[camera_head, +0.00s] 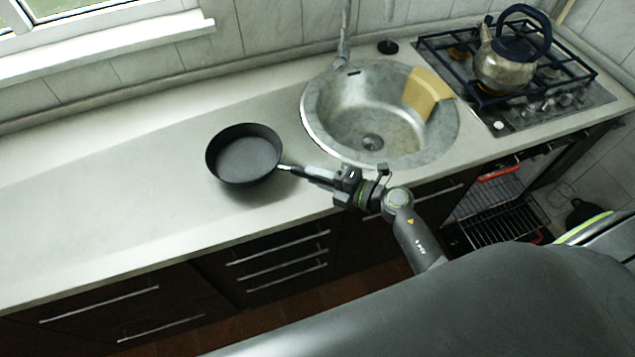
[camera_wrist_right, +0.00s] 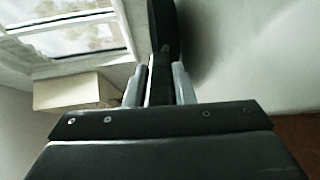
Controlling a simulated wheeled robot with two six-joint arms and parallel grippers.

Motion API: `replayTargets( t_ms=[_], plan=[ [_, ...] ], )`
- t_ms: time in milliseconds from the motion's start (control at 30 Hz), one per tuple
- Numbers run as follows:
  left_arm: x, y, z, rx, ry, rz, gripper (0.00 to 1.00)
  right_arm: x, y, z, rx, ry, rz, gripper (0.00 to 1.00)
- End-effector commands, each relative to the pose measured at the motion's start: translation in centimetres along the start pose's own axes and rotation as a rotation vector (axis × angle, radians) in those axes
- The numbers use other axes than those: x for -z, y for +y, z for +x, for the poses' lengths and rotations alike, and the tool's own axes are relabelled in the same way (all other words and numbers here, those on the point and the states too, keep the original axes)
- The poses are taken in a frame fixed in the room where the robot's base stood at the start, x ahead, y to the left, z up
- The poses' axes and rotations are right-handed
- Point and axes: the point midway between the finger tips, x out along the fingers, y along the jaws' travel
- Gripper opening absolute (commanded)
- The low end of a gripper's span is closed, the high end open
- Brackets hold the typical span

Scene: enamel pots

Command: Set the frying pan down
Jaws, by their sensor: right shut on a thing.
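The black frying pan (camera_head: 243,158) is over the pale countertop (camera_head: 110,200), left of the sink, with its opening up. A shadow shows at its right and lower side; I cannot tell whether its base touches the counter. Its handle points right toward my right gripper (camera_head: 308,174), which is shut on the handle. In the right wrist view the dark handle runs between the two grey fingers of the gripper (camera_wrist_right: 160,85), and the pan's dark side (camera_wrist_right: 165,28) shows at the top. My left gripper is not in view.
A kettle (camera_head: 497,65) stands on the gas hob (camera_head: 460,55) at the far right. The counter left of the pan is clear. Drawers (camera_head: 280,262) are below its front edge.

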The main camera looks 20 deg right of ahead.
Motion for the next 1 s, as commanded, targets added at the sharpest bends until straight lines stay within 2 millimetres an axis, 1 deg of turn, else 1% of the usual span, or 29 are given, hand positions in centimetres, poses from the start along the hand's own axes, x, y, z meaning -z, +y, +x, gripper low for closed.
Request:
replayTargets(
  t_ms=[33, 100, 200, 467, 600, 633, 767, 800, 1000],
  plan=[
    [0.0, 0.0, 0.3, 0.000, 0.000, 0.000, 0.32, 0.0, -0.8, 0.2, -0.003, 0.000, 0.003, 0.00],
    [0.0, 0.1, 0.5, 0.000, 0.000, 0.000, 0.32, 0.0, -1.6, 0.3, -0.004, 0.000, 0.002, 0.00],
    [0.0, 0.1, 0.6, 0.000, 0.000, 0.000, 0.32, 0.0, -2.3, 0.4, -0.005, 0.000, 0.001, 0.00],
    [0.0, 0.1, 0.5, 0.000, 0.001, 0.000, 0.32, 0.0, -2.3, 0.4, -0.006, 0.000, 0.000, 0.00],
    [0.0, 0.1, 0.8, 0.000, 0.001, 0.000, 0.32, 0.0, -2.7, 0.5, -0.005, 0.000, 0.000, 0.00],
    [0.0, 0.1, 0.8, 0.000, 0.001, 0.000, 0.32, 0.0, -3.0, 0.4, 0.001, 0.000, 0.000, 0.25],
    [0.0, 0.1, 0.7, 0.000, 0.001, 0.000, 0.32, 0.0, -2.9, 0.4, 0.001, 0.000, 0.000, 0.42],
    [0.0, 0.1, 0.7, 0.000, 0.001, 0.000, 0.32, 0.0, -2.9, 0.4, 0.001, 0.000, 0.000, 0.44],
    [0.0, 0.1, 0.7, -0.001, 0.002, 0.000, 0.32, 0.0, -2.9, 0.4, 0.001, 0.000, 0.000, 0.44]
  ],
)
